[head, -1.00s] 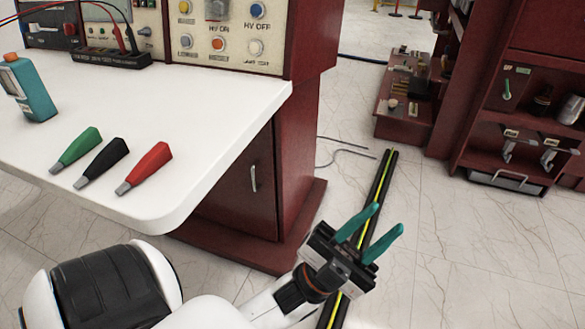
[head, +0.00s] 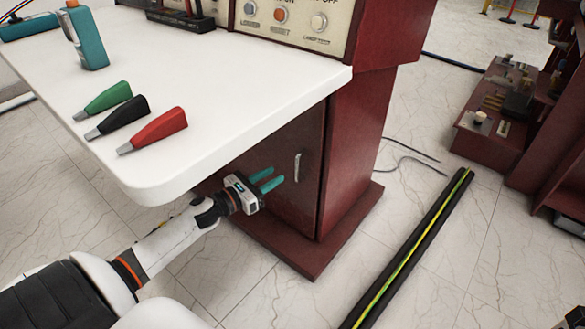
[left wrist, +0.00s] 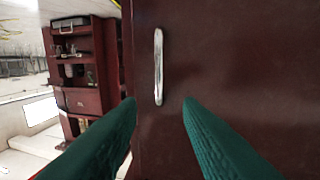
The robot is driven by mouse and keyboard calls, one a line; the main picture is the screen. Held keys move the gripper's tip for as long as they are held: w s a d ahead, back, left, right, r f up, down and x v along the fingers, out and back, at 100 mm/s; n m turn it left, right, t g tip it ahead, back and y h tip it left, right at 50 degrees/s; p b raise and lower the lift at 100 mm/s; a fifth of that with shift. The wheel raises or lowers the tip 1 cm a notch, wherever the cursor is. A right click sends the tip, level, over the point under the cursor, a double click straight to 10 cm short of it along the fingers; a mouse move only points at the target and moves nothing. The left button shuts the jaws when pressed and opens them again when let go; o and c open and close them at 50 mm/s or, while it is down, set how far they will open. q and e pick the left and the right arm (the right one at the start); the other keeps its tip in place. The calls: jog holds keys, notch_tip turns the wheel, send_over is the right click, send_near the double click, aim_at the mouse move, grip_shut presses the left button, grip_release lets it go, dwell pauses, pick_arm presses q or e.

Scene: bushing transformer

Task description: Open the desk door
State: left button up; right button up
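The desk door (head: 285,165) is a dark red panel under the white desk top, and it looks shut. Its upright silver handle (head: 297,167) is near the door's right edge. My left gripper (head: 268,180) is open and empty, with teal fingers pointing at the door, just left of the handle in the head view. In the left wrist view the handle (left wrist: 158,66) stands upright ahead, between and above the two open fingertips (left wrist: 158,103). The fingers appear apart from the handle. My right gripper is not in view.
The white desk top (head: 230,100) overhangs the door and my left arm. Green, black and red tools (head: 152,130) lie near its front edge. A black and yellow cable strip (head: 415,245) lies on the floor at right. Dark red shelving (head: 550,150) stands farther right.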

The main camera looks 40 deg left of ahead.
pick_arm(q)
jog(key=b+x, duration=0.2)
jog(key=x, duration=0.6)
jog(key=shift+f, duration=0.1)
grip_shut()
